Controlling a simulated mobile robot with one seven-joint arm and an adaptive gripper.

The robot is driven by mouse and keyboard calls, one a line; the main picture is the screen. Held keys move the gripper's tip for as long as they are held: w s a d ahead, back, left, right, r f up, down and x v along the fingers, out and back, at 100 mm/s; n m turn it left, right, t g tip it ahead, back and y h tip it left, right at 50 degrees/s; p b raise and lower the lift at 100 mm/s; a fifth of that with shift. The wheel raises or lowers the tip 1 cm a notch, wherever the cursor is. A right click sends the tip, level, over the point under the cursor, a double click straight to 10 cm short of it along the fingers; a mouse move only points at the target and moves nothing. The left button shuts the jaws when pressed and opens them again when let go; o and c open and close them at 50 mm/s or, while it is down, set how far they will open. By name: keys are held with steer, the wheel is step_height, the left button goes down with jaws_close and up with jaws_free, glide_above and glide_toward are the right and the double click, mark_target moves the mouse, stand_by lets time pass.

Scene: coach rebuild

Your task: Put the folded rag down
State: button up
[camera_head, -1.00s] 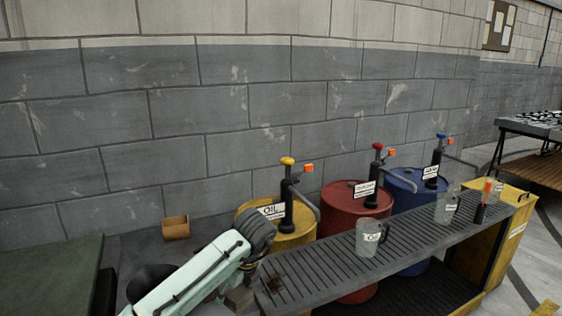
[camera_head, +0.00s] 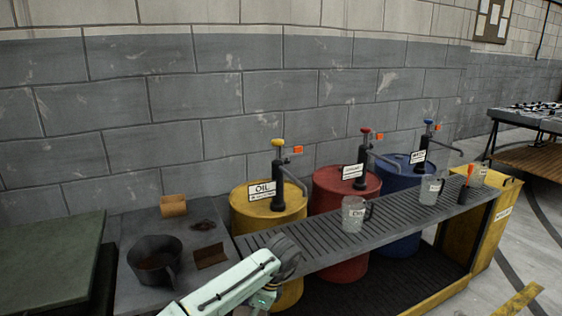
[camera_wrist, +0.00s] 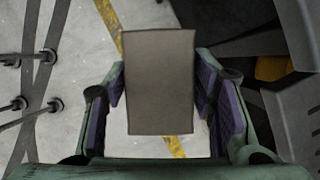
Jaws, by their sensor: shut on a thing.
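The folded rag (camera_wrist: 159,62) is a flat grey-brown rectangle between the fingers of my gripper (camera_wrist: 160,95) in the wrist view. The fingers with purple pads are shut on its two sides. Pale floor with a yellow line shows beyond and below the rag, so it is held up in the air. In the head view my gripper (camera_head: 268,299) is at the bottom edge, in front of the slatted bench's near-left end. The rag cannot be made out there.
The slatted bench (camera_head: 325,245) carries several clear jugs (camera_head: 354,214). Yellow (camera_head: 266,212), red (camera_head: 343,186) and blue drums (camera_head: 402,172) with pumps stand behind it.

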steer(key=s+d+f+n+g+h+b, duration=0.25)
steer(key=f+n, duration=0.35)
steer(key=f, duration=0.3)
steer(key=s+d+f+n+g+h+b, duration=0.1)
steer(key=s+d+f+n, duration=0.25)
steer(key=f+n, duration=0.4)
steer(key=s+d+f+n+g+h+b, duration=0.1)
steer(key=s+d+f+n, duration=0.3)
steer(key=f, duration=0.7)
step_height(320, 180, up, 9)
steer(key=w+a, duration=0.1)
steer(key=shift+w+a+r+n, duration=0.2)
steer(key=shift+w+a+n, duration=0.15)
steer(key=shift+w, duration=0.05)
